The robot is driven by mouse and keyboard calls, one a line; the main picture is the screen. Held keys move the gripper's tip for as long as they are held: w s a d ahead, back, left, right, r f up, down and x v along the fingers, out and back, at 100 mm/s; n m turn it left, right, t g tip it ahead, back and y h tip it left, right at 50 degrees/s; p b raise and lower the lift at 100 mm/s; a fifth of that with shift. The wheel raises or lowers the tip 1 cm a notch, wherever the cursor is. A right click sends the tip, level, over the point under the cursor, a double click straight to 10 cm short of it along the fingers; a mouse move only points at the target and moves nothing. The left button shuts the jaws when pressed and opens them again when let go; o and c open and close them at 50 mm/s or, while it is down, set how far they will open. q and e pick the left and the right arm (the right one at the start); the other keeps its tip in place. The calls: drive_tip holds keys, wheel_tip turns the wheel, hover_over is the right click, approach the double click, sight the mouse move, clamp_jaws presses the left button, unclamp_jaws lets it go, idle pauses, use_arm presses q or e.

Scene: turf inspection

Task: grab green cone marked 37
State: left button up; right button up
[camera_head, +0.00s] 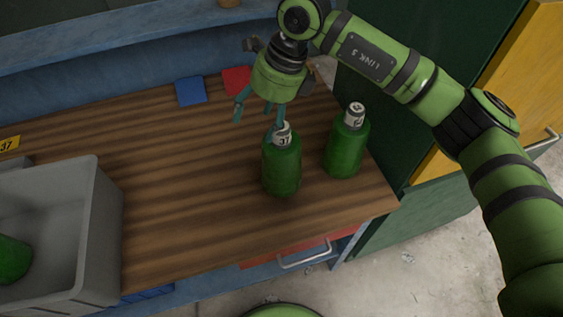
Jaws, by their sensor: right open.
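A green cone marked 37 (281,168) stands upright on the wooden tabletop (190,170), its white label at the top. My right gripper (258,122) is open just above and behind its top. One finger overlaps the label in the picture; I cannot tell whether it touches. Nothing is visibly held. A second green cone (346,146) stands upright to the right, its label partly readable. My left gripper is not in view.
A grey bin (108,225) at the left holds a green object (13,259). A yellow tag marked 37 (9,144) lies behind it. Blue (191,92) and red (236,80) squares lie at the back. The table's middle is clear.

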sight(281, 158)
drive_tip(key=d+h, duration=0.1)
drive_tip(key=w+d, duration=0.1)
drive_tip(key=d, duration=0.1)
drive_tip(key=w+d+r+h, duration=0.1)
drive_tip(key=shift+w+d+t+h, duration=0.15)
drive_tip(key=shift+d+t+h, duration=0.15)
drive_tip(key=shift+d+t, duration=0.1)
drive_tip(key=shift+d+f+p, duration=0.2)
drive_tip(key=shift+f+p, duration=0.05)
drive_tip(key=shift+p, duration=0.15)
drive_tip(key=f+p, duration=0.2)
drive_tip(key=f, duration=0.1)
drive_tip(key=a+f+p, duration=0.1)
drive_tip(key=f, duration=0.2)
drive_tip(key=shift+p, duration=0.4)
drive_tip(key=shift+f, duration=0.2)
clamp_jaws()
drive_tip(key=shift+r, duration=0.1)
